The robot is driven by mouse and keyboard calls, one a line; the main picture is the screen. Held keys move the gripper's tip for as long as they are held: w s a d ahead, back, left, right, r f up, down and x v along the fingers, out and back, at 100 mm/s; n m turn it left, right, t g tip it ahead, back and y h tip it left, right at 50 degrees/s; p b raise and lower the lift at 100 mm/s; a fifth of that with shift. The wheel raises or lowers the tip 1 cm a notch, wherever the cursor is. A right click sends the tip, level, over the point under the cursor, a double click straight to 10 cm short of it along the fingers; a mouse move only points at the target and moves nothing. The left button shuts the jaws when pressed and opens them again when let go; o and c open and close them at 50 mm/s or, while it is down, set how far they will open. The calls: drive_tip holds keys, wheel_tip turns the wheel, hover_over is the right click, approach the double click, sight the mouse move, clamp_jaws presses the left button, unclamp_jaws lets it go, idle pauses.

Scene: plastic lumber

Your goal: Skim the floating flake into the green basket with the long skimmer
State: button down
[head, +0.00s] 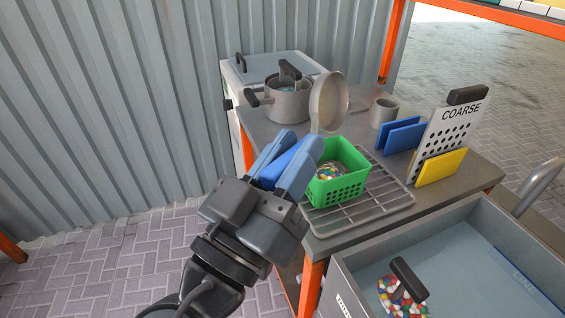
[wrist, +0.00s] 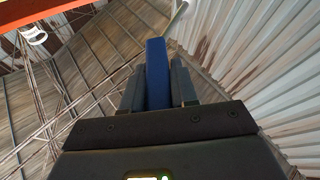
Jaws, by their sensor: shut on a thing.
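My gripper (head: 284,172), with light-blue fingers, is shut on the blue handle (head: 276,166) of the long skimmer. The skimmer's pale round head (head: 328,101) is tilted up on edge above the bench, in front of the pot and just behind the basket. In the wrist view the blue handle (wrist: 158,75) stands between the dark fingers (wrist: 158,84). The green basket (head: 337,190) sits on a wire rack, right of my gripper, with multicoloured flakes (head: 330,170) inside. In the basin, more multicoloured flakes (head: 396,301) lie in a round patch beneath a dark handle (head: 408,279).
A grey pot (head: 287,104) stands at the back of the bench, with a grey cup (head: 383,112) to its right. A perforated COARSE plate (head: 441,139), blue blocks (head: 404,138) and a yellow block (head: 441,167) stand at the right. The grey basin (head: 368,262) is front right.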

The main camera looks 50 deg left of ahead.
drive_tip(key=shift+d+f+m+h+b, duration=0.2)
drive_tip(key=shift+f+m+b, duration=0.3)
drive_tip(key=shift+b, duration=0.6)
drive_tip(key=shift+d+f+m+h+b, duration=0.25)
drive_tip(key=shift+m+b, duration=0.35)
drive_tip(key=shift+b, duration=0.85)
drive_tip(key=shift+w, duration=0.15)
idle(0.5)
